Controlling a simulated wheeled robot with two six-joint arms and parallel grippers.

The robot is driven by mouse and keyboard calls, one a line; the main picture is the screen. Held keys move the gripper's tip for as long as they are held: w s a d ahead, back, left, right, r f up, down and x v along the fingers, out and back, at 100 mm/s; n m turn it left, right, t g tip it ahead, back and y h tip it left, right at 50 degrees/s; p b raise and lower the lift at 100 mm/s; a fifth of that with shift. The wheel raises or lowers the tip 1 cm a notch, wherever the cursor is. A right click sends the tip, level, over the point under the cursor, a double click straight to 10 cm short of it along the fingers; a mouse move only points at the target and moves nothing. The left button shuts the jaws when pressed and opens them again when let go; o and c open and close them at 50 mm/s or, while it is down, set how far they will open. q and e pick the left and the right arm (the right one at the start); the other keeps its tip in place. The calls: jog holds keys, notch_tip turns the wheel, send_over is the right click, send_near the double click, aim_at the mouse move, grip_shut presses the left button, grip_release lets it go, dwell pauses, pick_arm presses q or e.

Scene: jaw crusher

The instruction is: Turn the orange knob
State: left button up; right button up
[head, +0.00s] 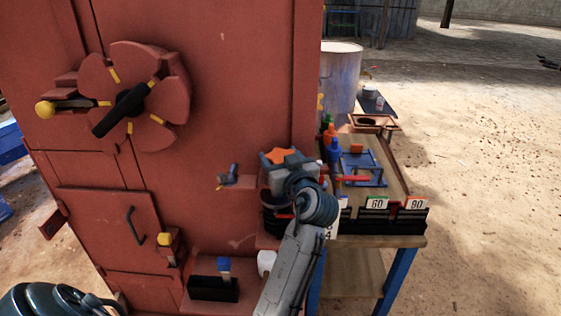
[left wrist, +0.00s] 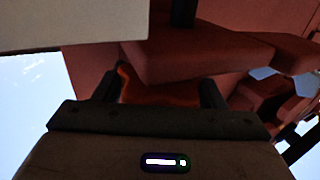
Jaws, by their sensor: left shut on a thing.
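The orange knob (head: 283,155) is star-shaped and sits low on the right part of the red machine, beside its edge. My left gripper (head: 287,163) is at the knob, and its body hides part of it. In the left wrist view the orange knob (left wrist: 155,92) lies between the two dark fingers of my left gripper (left wrist: 160,95), which is shut on it. The knob's mounting is mostly hidden. My right gripper is not in view.
The red machine (head: 235,80) fills the left, with a large red handwheel (head: 135,97) and a small blue-handled lever (head: 232,175) near my gripper. A workbench (head: 385,240) with tools and numbered cards stands close on the right. Open sandy ground lies beyond.

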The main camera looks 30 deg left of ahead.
pick_arm(q)
jog(key=shift+r, duration=0.1)
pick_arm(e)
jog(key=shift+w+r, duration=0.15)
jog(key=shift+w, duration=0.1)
pick_arm(q)
jog(key=o, duration=1)
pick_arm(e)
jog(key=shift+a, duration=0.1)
